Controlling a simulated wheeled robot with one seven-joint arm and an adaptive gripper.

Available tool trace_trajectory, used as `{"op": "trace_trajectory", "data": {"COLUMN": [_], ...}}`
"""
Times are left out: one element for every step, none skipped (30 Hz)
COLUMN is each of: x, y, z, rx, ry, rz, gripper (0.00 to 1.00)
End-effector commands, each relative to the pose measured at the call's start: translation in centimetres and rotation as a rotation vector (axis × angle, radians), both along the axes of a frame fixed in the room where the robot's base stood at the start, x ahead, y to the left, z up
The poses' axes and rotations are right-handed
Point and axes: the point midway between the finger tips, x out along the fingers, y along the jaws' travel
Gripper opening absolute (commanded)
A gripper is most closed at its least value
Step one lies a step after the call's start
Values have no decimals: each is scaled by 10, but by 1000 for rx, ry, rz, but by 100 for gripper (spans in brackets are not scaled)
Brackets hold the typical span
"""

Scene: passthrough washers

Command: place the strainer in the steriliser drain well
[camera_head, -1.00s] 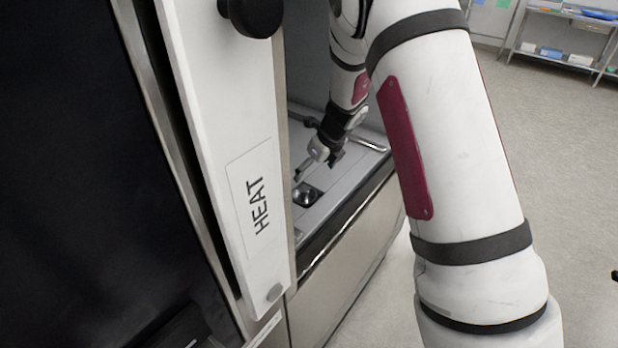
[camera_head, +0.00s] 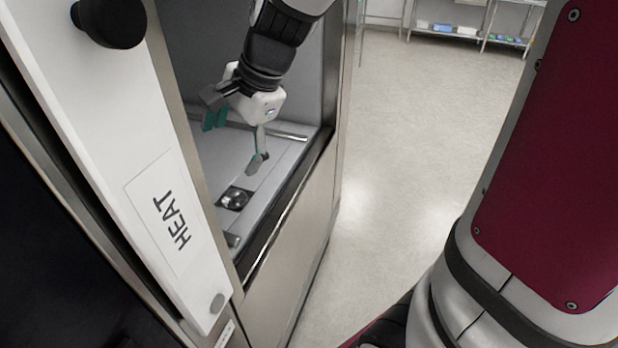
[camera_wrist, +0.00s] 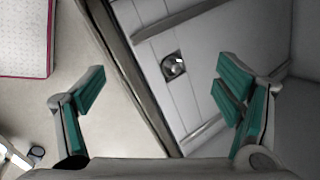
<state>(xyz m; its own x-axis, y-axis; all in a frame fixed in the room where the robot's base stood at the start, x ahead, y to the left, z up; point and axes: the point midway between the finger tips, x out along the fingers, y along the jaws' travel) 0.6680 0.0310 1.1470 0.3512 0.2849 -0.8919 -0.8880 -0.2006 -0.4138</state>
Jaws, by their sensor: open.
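The strainer (camera_head: 235,199) shows as a shiny round metal piece at the dark square drain well (camera_head: 224,203) in the steriliser floor. It also shows in the wrist view (camera_wrist: 174,66), inside the square outline of the well. It looks to be in the well, but I cannot tell whether it sits fully flat. My gripper (camera_head: 236,141) is open and empty above the floor, with its green-padded fingers spread wide. In the wrist view my gripper (camera_wrist: 160,88) has one finger on each side, and the strainer lies between and beyond them, apart from both.
The raised white door marked HEAT (camera_head: 172,215) stands at the left of the opening. Metal rails (camera_head: 285,134) lie along the chamber floor. The steel front (camera_head: 285,265) borders the opening. Open floor (camera_head: 390,150) lies to the right, with shelves (camera_head: 450,40) far behind.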

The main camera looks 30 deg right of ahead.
Motion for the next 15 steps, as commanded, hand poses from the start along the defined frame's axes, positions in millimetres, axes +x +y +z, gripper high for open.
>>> {"op": "trace_trajectory", "data": {"x": [-21, -33, -49, -61, -72, -86, -96, -107, -120, -130, -139, -151, -159, -167, -175], "y": [1, 1, 0, 0, -1, -3, -4, -6, -8, -10, -12, -16, -18, -21, -24], "z": [13, 17, 23, 27, 30, 33, 35, 36, 38, 39, 39, 39, 39, 39, 39], "rx": [-51, -87, -136, -175, -213, -262, -301, -339, -390, -430, -469, -520, -558, -593, -634], "ry": [-42, -62, -89, -107, -126, -145, -161, -174, -189, -200, -209, -218, -225, -226, -231], "rz": [106, 175, 266, 333, 397, 479, 538, 595, 671, 727, 780, 850, 898, 944, 997], "gripper": [85, 85, 85, 85, 85, 85, 85, 85, 85, 85, 85, 85, 85, 85, 85]}}
